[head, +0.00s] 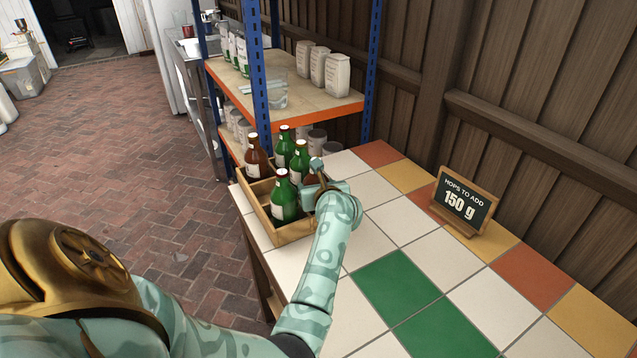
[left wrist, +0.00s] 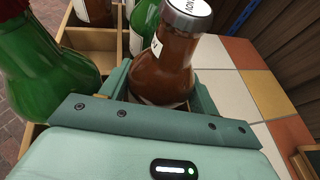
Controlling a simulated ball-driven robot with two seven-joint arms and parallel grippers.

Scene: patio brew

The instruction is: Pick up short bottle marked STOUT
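A brown bottle (left wrist: 168,68) with a pale cap stands between the two fingers of my left gripper (left wrist: 162,85) in the left wrist view. Part of some dark lettering shows on the cap, but I cannot read it as STOUT. The fingers lie close along both sides of the bottle; whether they press on it I cannot tell. Its lower part is hidden by the gripper. In the head view my left gripper (head: 318,184) is low at the right side of the wooden crate (head: 290,234). My right gripper is not in view.
The crate holds several other bottles, among them a brown bottle (head: 256,160) and a front green bottle (head: 284,203). A shelf unit (head: 315,101) stands behind. A chalkboard sign (head: 464,203) reads 150 g. The tiled tabletop (head: 420,258) between is clear.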

